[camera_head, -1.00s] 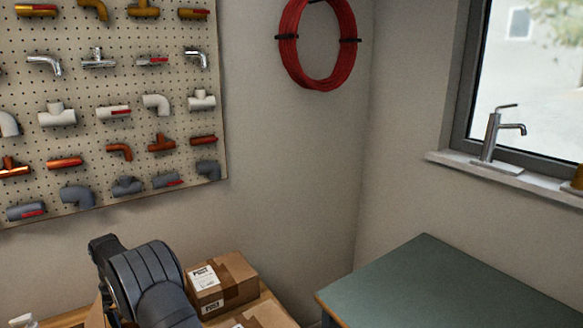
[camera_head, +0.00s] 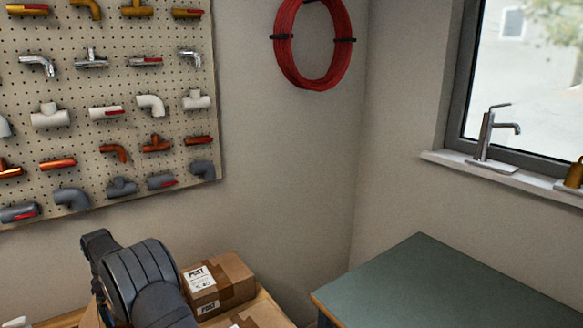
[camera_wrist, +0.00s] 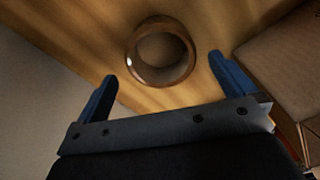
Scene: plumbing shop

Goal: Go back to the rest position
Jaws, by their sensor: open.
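My gripper (camera_wrist: 162,69) shows in the wrist view with its two blue fingers spread wide apart. It is open and nothing is between the pads that I can see held. A round, brown copper-coloured ring or short pipe piece (camera_wrist: 152,76) stands on the wooden surface (camera_wrist: 90,45), seen ahead of and between the fingertips, apart from both. In the head view my dark arm fills the lower left and the gripper itself is hidden.
In the wrist view a cardboard box (camera_wrist: 285,50) lies close beside the right finger. The head view shows cardboard boxes (camera_head: 238,277) beside my arm, a green-topped table (camera_head: 430,285) at right, and a pegboard of pipe fittings (camera_head: 130,85) on the wall.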

